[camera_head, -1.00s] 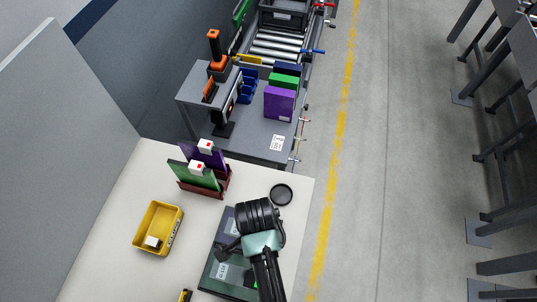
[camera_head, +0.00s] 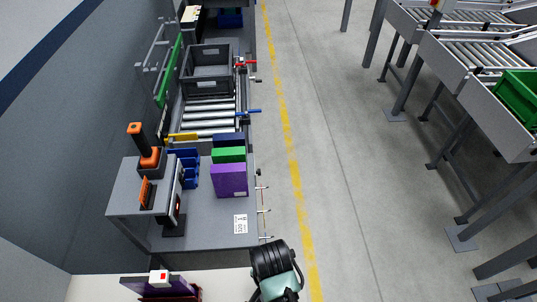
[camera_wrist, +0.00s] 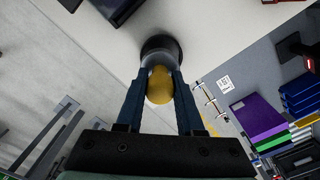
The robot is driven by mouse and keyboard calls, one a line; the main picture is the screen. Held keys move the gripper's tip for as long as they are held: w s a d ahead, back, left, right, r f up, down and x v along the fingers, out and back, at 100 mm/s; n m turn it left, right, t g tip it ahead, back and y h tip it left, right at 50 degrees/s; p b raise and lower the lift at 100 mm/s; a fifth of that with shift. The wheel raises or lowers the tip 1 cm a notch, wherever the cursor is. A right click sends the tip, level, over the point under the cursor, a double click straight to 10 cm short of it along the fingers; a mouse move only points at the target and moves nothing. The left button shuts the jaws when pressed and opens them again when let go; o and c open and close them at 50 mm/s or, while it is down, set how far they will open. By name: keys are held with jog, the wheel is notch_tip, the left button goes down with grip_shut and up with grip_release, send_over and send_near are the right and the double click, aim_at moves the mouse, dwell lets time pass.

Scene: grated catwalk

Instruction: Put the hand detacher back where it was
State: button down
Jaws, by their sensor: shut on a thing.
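My gripper (camera_wrist: 159,78) shows in the wrist view with its two dark fingers shut on a rounded thing, which I take to be the hand detacher (camera_wrist: 160,88). Its near end is yellow and its sides look greyish. A dark round rim (camera_wrist: 161,44) shows beyond it, over the edge of the pale table (camera_wrist: 215,18). I cannot tell whether this rim is part of the held thing or a separate piece on the table. In the head view only my dark and teal wrist shows at the bottom; the fingers and held thing are hidden.
A grey workbench (camera_head: 205,229) carries a purple binder (camera_head: 229,180), a green binder (camera_head: 229,154), blue bins (camera_head: 185,168) and an orange-and-black tool (camera_head: 149,157). A roller conveyor with a grey crate (camera_head: 208,85) lies beyond. Open floor (camera_head: 350,200) is at the right.

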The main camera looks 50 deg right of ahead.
jog(key=shift+w+f, duration=0.15)
jog(key=shift+f, duration=2.25)
jog(key=shift+f, duration=0.2)
jog(key=c, duration=0.5)
grip_release()
jog(key=shift+c, duration=0.2)
notch_tip(320, 180, up, 12)
jog(key=shift+r, duration=0.25)
